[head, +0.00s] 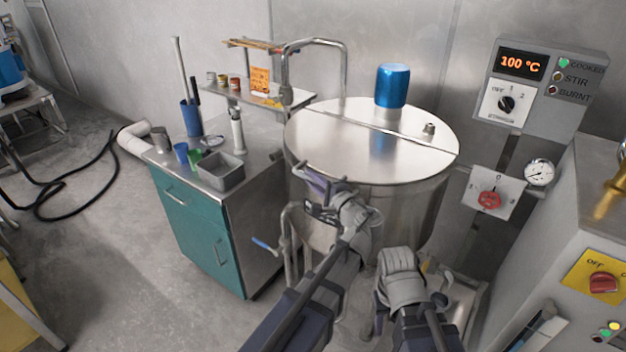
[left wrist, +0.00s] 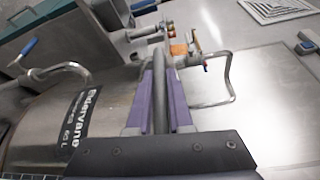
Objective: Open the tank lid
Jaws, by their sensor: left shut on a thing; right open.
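The tank (head: 405,215) is a large steel drum with a flat round steel lid (head: 335,140), lying level with a seam across it. The lid's bare top also shows in the left wrist view (left wrist: 265,105), and the tank's labelled side (left wrist: 40,130) is at left there. My left gripper (head: 318,184) is at the tank's front left rim. In the left wrist view its purple fingers (left wrist: 160,95) are shut on a grey bar, apparently the lid handle (left wrist: 158,62). My right gripper (head: 400,268) is low in front of the tank, open, its fingertips mostly hidden.
A blue cylinder (head: 392,86) and a small knob (head: 428,129) stand on the tank top. A bent pipe (head: 316,42) rises behind it. A teal cabinet (head: 205,235) with cups stands left. A control box (head: 540,85) and red valve (head: 489,200) are at right.

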